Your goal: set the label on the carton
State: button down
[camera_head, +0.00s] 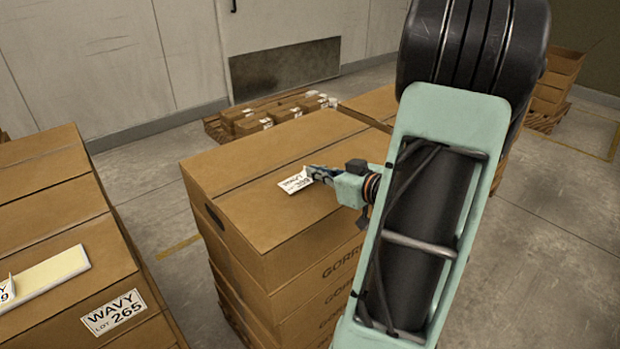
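A white label (292,184) with dark print, partly readable as WAVY and a number, is at the top of a brown carton (255,215) in the middle of the view. My gripper (312,173) reaches in from the right, and its fingertips meet the label's right edge. The fingers look closed on that edge, which they partly cover. The label looks flat on or just above the carton's top; I cannot tell which. The carton tops a stack and has GORR... printed on its side.
Another carton stack (60,205) at left carries a WAVY LOT 265 label (114,312) and a cream strip (45,274) on top. Small boxes (262,115) sit on a pallet behind. More cartons (556,80) stand at far right. Floor is clear between the stacks and at right.

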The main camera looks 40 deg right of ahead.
jog(key=shift+f, duration=0.35)
jog(key=shift+f, duration=0.1)
jog(key=c, duration=2.2)
grip_release()
jog(key=shift+o, duration=0.2)
jog(key=shift+r, duration=0.25)
jog(key=p+v, duration=0.2)
jog(key=v, duration=1)
jog(key=shift+p, duration=0.35)
